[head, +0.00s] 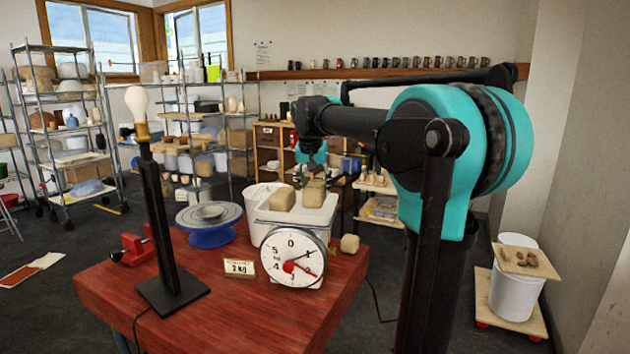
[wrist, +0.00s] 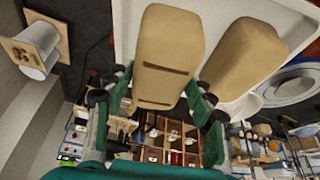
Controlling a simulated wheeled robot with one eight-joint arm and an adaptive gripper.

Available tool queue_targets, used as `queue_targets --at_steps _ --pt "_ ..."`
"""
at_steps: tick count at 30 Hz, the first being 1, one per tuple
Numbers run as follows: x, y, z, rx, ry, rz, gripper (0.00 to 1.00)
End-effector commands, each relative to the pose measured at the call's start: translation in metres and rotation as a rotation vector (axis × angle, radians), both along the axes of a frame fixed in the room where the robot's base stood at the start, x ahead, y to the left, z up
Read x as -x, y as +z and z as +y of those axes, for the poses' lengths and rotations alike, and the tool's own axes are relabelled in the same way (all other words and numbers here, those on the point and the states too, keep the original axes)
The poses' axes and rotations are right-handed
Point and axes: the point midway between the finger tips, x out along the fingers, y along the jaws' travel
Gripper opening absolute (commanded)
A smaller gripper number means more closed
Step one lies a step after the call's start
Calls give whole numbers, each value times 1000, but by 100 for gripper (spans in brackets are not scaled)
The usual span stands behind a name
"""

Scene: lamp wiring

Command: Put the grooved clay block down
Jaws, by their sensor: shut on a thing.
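The grooved clay block (wrist: 168,45) is tan, with two dark grooves across its face in the wrist view. My gripper (wrist: 157,98) is shut on it, with a green finger on each side. In the head view the held block (head: 314,193) is over the right rear part of the scale's white tray (head: 326,215). I cannot tell whether its underside touches the tray. A second tan block (head: 283,199) sits on the tray to its left, and it also shows beside the held block in the wrist view (wrist: 245,55).
The scale's dial (head: 293,258) faces front on the red wooden table (head: 215,290). A third block (head: 349,243) lies right of the scale. A card reading 2 kg (head: 239,267), a blue turntable (head: 210,225), a red vise (head: 132,249) and a lamp (head: 165,210) stand left.

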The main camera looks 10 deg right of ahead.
Motion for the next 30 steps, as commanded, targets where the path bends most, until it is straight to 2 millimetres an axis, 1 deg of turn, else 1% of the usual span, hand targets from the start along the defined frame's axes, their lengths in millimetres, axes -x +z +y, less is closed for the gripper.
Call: queue_targets --at_steps 3,7,18,19,24,30 --pt "0 -14 0 0 0 -1 0" --pt "0 -28 0 0 0 -1 0" --pt "0 -31 0 0 0 -1 0" --pt "-1 -32 0 0 0 0 56" --pt "0 -32 0 0 0 0 75" --pt "0 -32 0 0 0 0 75"
